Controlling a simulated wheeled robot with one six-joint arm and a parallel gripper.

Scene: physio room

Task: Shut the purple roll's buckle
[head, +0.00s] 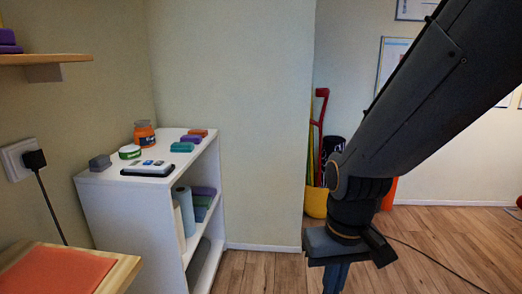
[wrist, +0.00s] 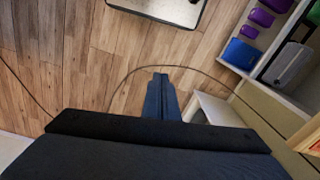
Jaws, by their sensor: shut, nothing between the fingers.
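I cannot make out a purple roll or its buckle for certain in either view. Purple items do show: a purple stack (head: 8,40) at the upper left edge of the head view and a purple block (head: 191,139) on the white shelf unit. My gripper (head: 335,279) points down over the floor, right of the shelf unit and apart from it. In the wrist view my gripper's fingers (wrist: 160,78) are together with nothing between them, above the wood floor.
The white shelf unit (head: 105,205) bears jars, blocks and a small device, with rolls inside. A wooden table (head: 122,272) with an orange mat is at lower left. A yellow bin (head: 316,202) stands behind my arm. A cable (head: 435,262) crosses the floor.

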